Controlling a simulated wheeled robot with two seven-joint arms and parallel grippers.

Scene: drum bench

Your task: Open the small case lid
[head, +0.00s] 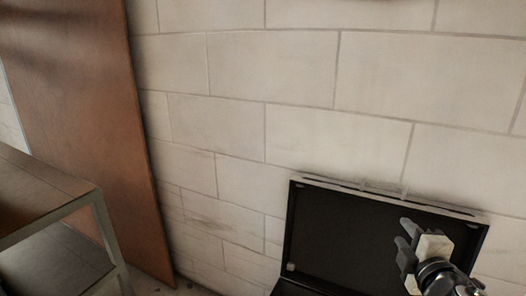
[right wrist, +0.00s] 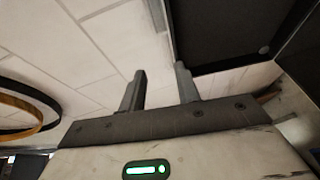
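The small case (head: 340,240) is black inside with a light rim, at the lower right of the head view. Its lid stands raised in front of the wall, and only a strip of the base shows at the bottom edge. My right gripper (head: 404,250) is in front of the lid's right part, with its fingers apart and nothing between them. In the right wrist view the two fingers (right wrist: 160,88) are apart and empty, and the dark lid (right wrist: 235,30) shows beyond the right finger. Whether a finger touches the lid I cannot tell. My left gripper is not in view.
A pale block wall (head: 270,75) fills the background. A brown panel (head: 90,120) leans or stands at the left, with a metal-framed shelf (head: 50,215) before it. A round hoop-like object (right wrist: 25,105) shows at the left of the right wrist view.

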